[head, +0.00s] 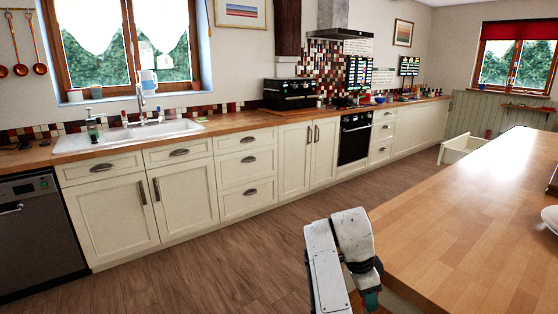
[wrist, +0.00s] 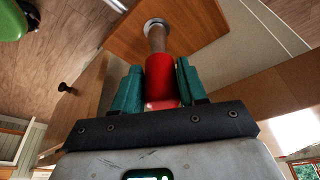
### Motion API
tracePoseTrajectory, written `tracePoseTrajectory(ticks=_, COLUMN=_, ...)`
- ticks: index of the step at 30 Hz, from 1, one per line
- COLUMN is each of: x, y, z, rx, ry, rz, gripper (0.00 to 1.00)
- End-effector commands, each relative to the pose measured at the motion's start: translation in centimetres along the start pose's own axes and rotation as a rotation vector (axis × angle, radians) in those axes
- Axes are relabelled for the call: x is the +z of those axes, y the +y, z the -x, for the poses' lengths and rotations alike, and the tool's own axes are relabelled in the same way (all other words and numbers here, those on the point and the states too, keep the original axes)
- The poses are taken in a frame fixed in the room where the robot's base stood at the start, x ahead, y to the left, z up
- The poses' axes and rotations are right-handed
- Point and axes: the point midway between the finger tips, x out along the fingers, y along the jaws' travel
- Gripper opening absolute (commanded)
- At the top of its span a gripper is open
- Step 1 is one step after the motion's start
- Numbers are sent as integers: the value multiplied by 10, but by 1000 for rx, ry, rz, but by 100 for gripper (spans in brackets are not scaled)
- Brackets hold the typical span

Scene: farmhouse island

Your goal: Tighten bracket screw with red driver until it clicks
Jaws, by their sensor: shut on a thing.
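In the wrist view, my gripper (wrist: 158,74) has its two green fingers shut on the red driver (wrist: 161,80), one on each side of the red handle. A brownish shaft runs from the handle up to a pale round ring (wrist: 155,24) on a wooden surface (wrist: 190,32). I cannot tell whether the shaft's tip touches the ring or whether the ring is the bracket screw. In the head view, my arm hangs beside the near corner of the wooden island, with a little green showing at its low end. The driver and bracket are hidden there.
The wooden island top (head: 470,215) fills the right side, with a white plate (head: 550,216) at its edge. Clear wooden floor (head: 220,260) lies between the island and the sink (head: 130,135) counter.

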Motion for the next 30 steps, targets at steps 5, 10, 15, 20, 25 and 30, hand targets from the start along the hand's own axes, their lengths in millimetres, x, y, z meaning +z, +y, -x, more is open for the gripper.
tracePoseTrajectory(ticks=5, x=0, y=0, z=0, rx=10, ry=-1, rz=-32, gripper=0)
tracePoseTrajectory(ticks=10, x=0, y=0, z=0, rx=11, ry=0, rz=-31, gripper=48)
tracePoseTrajectory(ticks=15, x=-1, y=0, z=0, rx=10, ry=0, rz=-30, gripper=64)
tracePoseTrajectory(ticks=20, x=-1, y=0, z=0, rx=10, ry=0, rz=-29, gripper=71)
tracePoseTrajectory(ticks=25, x=-1, y=0, z=0, rx=10, ry=0, rz=-29, gripper=71)
tracePoseTrajectory(ticks=30, x=-1, y=-1, z=17, rx=7, ry=0, rz=-30, gripper=71)
